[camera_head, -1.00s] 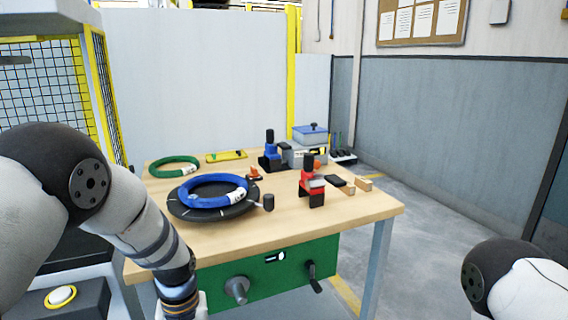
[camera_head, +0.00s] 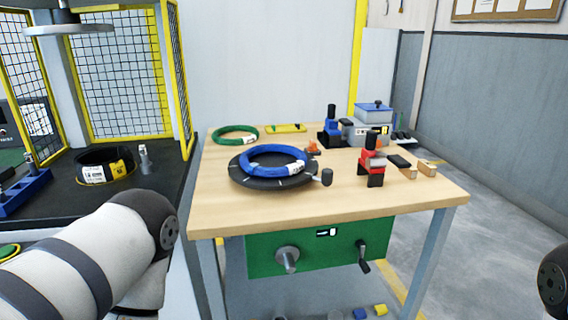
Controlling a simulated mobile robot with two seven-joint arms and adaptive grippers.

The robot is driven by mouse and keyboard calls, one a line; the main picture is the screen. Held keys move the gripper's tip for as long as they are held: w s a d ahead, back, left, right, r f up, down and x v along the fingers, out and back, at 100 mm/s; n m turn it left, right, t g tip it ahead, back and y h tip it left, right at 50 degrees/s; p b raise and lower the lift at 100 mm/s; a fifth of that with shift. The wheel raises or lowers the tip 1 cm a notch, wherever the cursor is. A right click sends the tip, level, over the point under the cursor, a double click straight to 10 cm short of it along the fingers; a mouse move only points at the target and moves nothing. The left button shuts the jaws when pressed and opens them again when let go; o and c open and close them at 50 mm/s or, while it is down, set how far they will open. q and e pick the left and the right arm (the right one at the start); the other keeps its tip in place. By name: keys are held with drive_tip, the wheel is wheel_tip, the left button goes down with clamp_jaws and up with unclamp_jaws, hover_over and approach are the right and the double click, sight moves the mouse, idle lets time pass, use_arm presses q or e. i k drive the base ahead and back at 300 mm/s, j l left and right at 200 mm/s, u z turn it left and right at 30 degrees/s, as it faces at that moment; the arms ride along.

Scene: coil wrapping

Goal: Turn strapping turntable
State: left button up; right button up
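The strapping turntable (camera_head: 240,178) is a black round disc on the wooden table, towards its left side. A blue coil (camera_head: 248,163) with a white label lies flat on it. A dark knob (camera_head: 327,177) sticks out at the disc's right edge. My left arm comes in at the lower left, with its gripper outside the picture. Only a dark joint of my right arm shows at the right edge, and its gripper is also out of view.
A green coil (camera_head: 236,134) lies behind the turntable. A red tool (camera_head: 373,162), a blue tool (camera_head: 332,128) and a blue-lidded box (camera_head: 374,115) stand to the right. A green panel (camera_head: 262,262) with a crank hangs below the tabletop. A fenced black bench (camera_head: 150,182) holds a black coil on the left.

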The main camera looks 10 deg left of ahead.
sight(269, 159)
drive_tip(key=i+u, duration=0.2)
drive_tip(key=u, duration=0.2)
drive_tip(key=i+l+u, duration=0.15)
drive_tip(key=u, duration=0.2)
